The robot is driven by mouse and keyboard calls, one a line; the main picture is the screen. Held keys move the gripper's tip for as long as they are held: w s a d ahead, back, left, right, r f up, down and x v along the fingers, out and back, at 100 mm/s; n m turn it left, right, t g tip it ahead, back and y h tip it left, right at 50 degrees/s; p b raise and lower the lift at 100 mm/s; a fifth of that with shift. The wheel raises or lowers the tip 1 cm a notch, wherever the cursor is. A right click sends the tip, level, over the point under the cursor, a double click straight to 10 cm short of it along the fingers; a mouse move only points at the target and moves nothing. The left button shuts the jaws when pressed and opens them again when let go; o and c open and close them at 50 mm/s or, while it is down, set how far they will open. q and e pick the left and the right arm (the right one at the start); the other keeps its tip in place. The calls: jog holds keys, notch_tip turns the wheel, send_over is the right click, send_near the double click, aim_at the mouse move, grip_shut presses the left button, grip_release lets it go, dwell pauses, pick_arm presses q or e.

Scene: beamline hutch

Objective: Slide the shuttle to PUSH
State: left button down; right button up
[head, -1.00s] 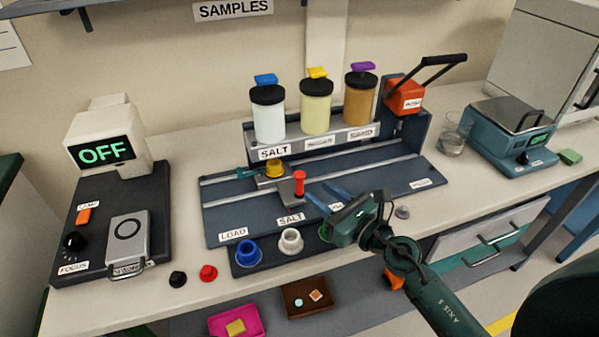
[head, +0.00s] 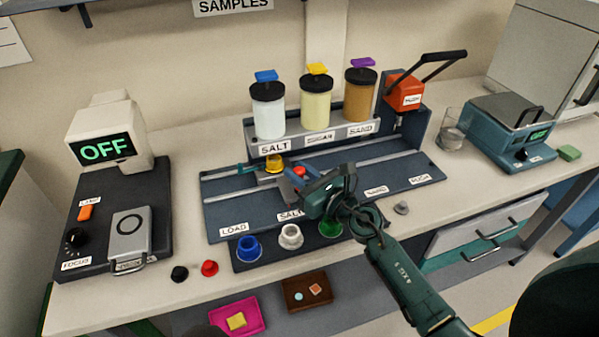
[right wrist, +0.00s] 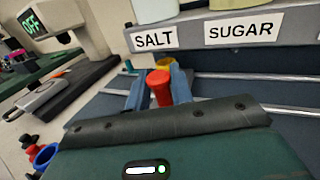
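The shuttle (head: 267,181) is on the railed track (head: 225,210), in its left part, close to the LOAD and SALT labels. It carries a yellow cup (head: 274,163) and a red upright knob (head: 299,171). The PUSH label (head: 420,179) is at the track's right end. My right gripper (head: 303,181) is at the red knob. In the right wrist view its two blue fingers (right wrist: 160,85) stand apart on either side of the red knob (right wrist: 161,90); a firm grip does not show.
Salt (head: 268,112), sugar (head: 316,108) and sand (head: 361,97) jars stand on a shelf behind the track. An orange PUSH unit (head: 404,93) with a black lever stands behind its right end. A cup rack (head: 265,257) lies in front. The track right of my gripper looks clear.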

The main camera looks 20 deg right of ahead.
grip_shut()
